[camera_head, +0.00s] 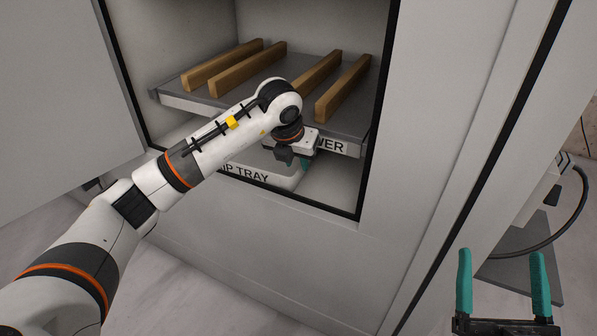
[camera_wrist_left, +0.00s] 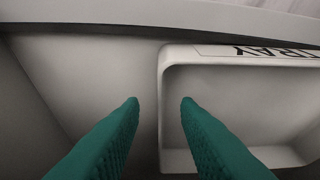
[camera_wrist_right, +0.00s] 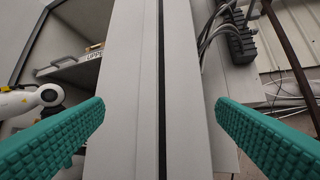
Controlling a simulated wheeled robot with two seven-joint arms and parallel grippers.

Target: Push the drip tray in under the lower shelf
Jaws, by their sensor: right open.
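The white drip tray (camera_head: 262,177) sits low in the cabinet, partly under the lower shelf (camera_head: 240,98); its label is partly hidden by my left arm. The shelf's front label shows "WER". My left gripper (camera_head: 303,164) points down at the tray's right end, in front of the shelf. In the left wrist view its teal fingers (camera_wrist_left: 160,102) are apart, with the side wall of the tray (camera_wrist_left: 235,95) appearing between the tips; I cannot tell whether they touch it. My right gripper (camera_head: 502,254) is open and empty, outside the cabinet at right.
Several wooden bars (camera_head: 316,74) lie on the lower shelf. The cabinet's front sill (camera_head: 310,203) runs before the tray. An open door (camera_head: 60,95) stands at left. A cabinet side panel (camera_wrist_right: 120,100) lies beyond my right fingers, with cables (camera_wrist_right: 215,28) at right.

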